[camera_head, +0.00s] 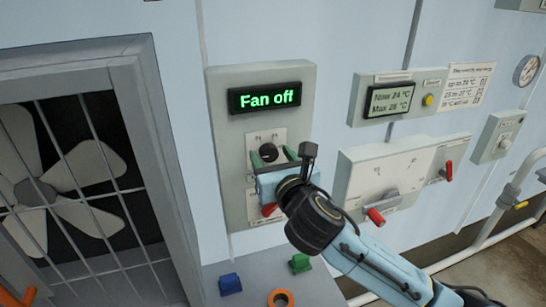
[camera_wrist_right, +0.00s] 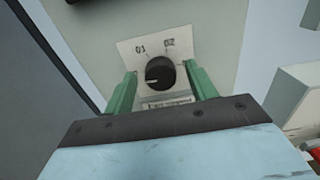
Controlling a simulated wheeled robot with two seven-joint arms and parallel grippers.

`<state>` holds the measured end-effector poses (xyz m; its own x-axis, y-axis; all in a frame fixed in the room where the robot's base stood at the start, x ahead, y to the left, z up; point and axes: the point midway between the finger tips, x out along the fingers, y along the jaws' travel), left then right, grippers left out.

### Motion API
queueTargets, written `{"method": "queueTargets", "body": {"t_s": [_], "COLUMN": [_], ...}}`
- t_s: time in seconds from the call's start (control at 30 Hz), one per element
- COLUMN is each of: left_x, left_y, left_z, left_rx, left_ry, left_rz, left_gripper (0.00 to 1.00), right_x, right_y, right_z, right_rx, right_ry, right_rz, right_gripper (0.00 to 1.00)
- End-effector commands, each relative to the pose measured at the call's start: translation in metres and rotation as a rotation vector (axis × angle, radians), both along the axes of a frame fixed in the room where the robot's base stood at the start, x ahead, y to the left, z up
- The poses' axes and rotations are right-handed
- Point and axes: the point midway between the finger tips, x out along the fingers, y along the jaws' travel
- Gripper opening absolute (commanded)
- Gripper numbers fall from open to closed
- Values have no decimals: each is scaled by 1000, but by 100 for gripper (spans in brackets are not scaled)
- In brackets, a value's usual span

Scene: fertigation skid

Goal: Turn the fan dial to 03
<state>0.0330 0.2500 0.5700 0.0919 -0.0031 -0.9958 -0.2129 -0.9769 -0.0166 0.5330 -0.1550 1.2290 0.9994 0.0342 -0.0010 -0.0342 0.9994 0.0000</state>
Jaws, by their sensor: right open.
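The black round fan dial (camera_head: 268,152) sits on a white label plate on the grey fan panel (camera_head: 225,150). In the right wrist view the dial (camera_wrist_right: 160,73) has a pale mark that points left. The marks 01 and 02 show above it, and the lower part of its label is partly hidden. The display (camera_head: 264,98) reads "Fan off" in green. My right gripper (camera_head: 273,156) is open in front of the panel, its green fingers (camera_wrist_right: 160,78) on either side of the dial, apparently apart from it. My left gripper is not in view.
A red handle (camera_head: 269,209) shows just below my right gripper. To the right are a temperature display (camera_head: 390,99) and a box with red-handled levers (camera_head: 375,215). A barred fan (camera_head: 60,180) is at left. Blue, green and orange items lie on the ledge below.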

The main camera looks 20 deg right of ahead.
Motion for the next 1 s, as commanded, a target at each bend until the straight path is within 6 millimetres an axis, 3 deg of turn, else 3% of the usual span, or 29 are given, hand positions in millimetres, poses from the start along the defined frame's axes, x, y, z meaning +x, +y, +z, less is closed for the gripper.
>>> {"method": "queueTargets", "body": {"t_s": [0.17, 0.5, 1.0], "left_x": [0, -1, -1], "left_y": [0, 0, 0], "left_z": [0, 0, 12], "left_rx": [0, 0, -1], "left_ry": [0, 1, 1], "left_rz": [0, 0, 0], "left_gripper": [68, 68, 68], "right_x": [0, 0, 0], "right_y": [0, 0, -1], "right_z": [0, 0, 1], "right_rx": [0, 0, 139], "right_ry": [0, 0, 7], "right_rz": [0, 0, 0], "right_gripper": [56, 12, 12]}}
